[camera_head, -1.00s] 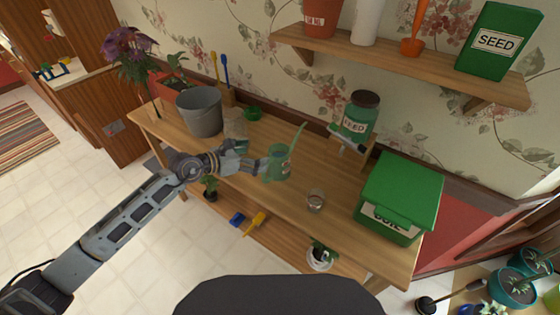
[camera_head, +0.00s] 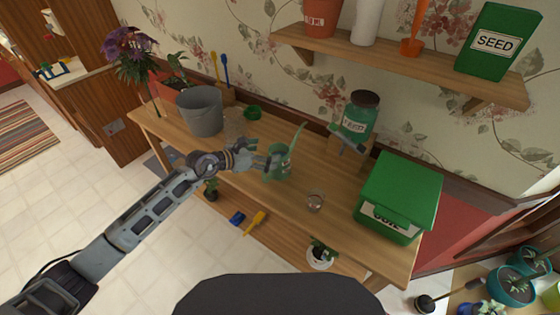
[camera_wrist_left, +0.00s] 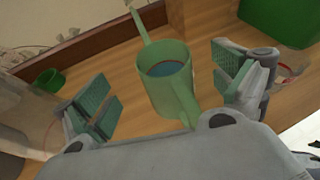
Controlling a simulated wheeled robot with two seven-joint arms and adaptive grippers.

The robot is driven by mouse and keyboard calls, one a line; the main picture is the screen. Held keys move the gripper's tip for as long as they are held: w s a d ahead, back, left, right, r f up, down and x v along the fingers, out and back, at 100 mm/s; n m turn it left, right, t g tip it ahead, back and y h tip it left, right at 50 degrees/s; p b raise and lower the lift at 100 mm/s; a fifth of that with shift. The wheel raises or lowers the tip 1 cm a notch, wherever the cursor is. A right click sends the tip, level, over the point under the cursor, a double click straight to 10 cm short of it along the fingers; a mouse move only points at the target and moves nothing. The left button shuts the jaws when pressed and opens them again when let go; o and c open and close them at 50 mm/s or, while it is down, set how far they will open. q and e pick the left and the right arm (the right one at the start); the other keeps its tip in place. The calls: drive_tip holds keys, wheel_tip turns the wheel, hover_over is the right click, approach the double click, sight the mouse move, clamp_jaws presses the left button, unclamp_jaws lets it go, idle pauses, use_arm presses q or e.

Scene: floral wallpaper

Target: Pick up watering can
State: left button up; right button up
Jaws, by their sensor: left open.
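The watering can (camera_head: 281,163) is light green with a long thin spout. It stands upright on the wooden bench, near the middle. In the left wrist view the can (camera_wrist_left: 172,88) sits between my open fingers, with its handle toward the palm and blue inside its open top. My left gripper (camera_head: 268,161) reaches it from the left in the head view. In the wrist view its pads (camera_wrist_left: 168,95) stand apart on both sides of the can, with gaps showing. The lower part of the handle is hidden by the gripper body. My right gripper is not in view.
A glass jar (camera_head: 315,201) stands right of the can. A green box (camera_head: 402,192) fills the bench's right end. A grey bucket (camera_head: 200,112), a clear container (camera_head: 234,123) and a small green dish (camera_head: 253,113) stand to the left. A labelled jar (camera_head: 357,117) stands behind.

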sight(285, 148)
use_arm(q)
drive_tip(key=p+x, duration=0.1)
drive_tip(key=x, duration=0.3)
drive_tip(key=shift+w+d+f, duration=0.1)
drive_tip(key=shift+w+d, duration=0.05)
drive_tip(key=shift+d, duration=0.25)
drive_tip(key=shift+w+d+f, duration=0.1)
drive_tip(key=shift+w, duration=0.05)
drive_tip(key=c, duration=1.9)
drive_tip(key=shift+c, duration=0.6)
drive_tip(key=shift+r, duration=0.25)
wheel_tip(285, 148, up, 18)
drive_tip(key=b, duration=0.1)
drive_tip(key=shift+b, duration=0.3)
drive_tip(key=shift+f, duration=0.15)
